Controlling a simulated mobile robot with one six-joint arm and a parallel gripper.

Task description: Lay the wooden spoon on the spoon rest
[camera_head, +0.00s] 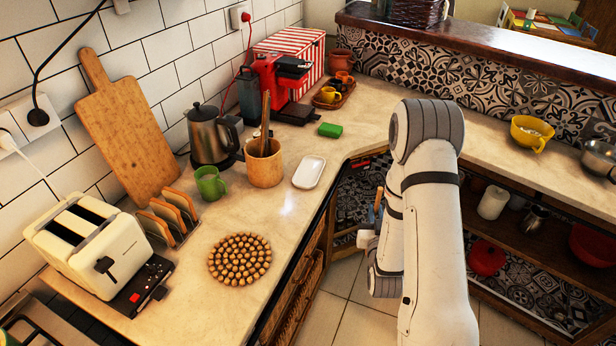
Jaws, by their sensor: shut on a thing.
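The spoon rest (309,172) is a small white dish lying bare on the counter near its front edge. My gripper (371,228) is small in view and partly hidden by my own white arm, beyond the counter's edge and to the right of the spoon rest. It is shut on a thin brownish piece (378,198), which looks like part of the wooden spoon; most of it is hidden. The gripper is apart from the spoon rest. A wooden pot (264,168) left of the rest holds upright utensils.
A green mug (210,183), a kettle (208,135) and a toast rack (169,217) stand left of the pot. A green sponge (330,130) lies behind the rest. A round beaded trivet (240,259) lies in front. Counter around the rest is mostly clear.

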